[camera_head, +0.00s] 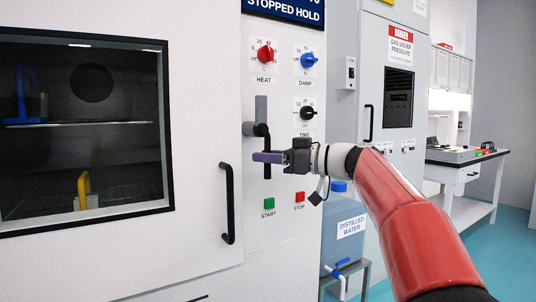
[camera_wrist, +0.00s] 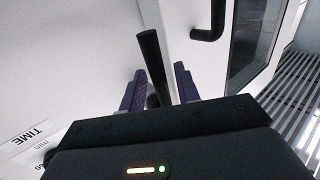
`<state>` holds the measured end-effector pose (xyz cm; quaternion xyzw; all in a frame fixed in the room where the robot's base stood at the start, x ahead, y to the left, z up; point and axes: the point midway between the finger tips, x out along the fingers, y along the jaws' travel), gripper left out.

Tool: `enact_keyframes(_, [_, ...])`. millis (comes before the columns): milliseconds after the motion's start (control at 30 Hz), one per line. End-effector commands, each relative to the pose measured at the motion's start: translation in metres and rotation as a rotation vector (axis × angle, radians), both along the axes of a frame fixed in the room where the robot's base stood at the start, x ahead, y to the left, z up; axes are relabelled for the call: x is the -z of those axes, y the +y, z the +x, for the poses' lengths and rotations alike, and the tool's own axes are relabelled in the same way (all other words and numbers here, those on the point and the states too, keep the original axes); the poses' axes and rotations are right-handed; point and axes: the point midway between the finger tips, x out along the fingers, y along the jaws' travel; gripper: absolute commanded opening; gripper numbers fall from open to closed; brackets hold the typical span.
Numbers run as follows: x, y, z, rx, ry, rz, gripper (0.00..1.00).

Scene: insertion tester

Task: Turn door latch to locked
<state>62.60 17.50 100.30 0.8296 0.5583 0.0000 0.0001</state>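The door latch is a black handle (camera_head: 264,133) on a grey plate (camera_head: 261,107), to the right of the chamber door in the head view. Its lever hangs down, and its lower end shows just below my gripper. My gripper (camera_head: 268,157) reaches in from the right at the lever and hides part of it. In the wrist view the black lever (camera_wrist: 152,60) runs down between the two purple fingers of my gripper (camera_wrist: 158,85). The fingers stand apart on either side of it, with gaps visible. Whether either finger touches it is unclear.
The chamber door has a dark window (camera_head: 80,125) and a black pull handle (camera_head: 228,203) left of the latch. Green (camera_head: 269,203) and red (camera_head: 300,197) buttons sit below.

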Motion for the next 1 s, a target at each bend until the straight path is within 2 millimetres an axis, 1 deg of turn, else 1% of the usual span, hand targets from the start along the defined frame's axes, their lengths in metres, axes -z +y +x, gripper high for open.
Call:
enact_keyframes(100, [-0.0004, 0.0037, 0.0015, 0.001, -0.001, 0.000, 0.32])
enact_keyframes(300, [0.0000, 0.0037, 0.0017, 0.002, 0.000, 0.000, 0.32])
enact_keyframes(367, [0.0000, 0.0038, 0.0016, 0.002, 0.000, 0.000, 0.25])
enact_keyframes(500, [0.0000, 0.0037, 0.0016, 0.002, 0.000, 0.000, 0.07])
enact_keyframes(567, [0.0000, 0.0037, 0.0016, 0.002, 0.000, 0.000, 0.00])
enact_keyframes(867, [0.0002, 0.0035, 0.0011, 0.001, -0.001, -0.002, 0.00])
enact_keyframes(1000, [0.0010, 0.0025, -0.0025, 0.001, -0.013, -0.018, 0.00])
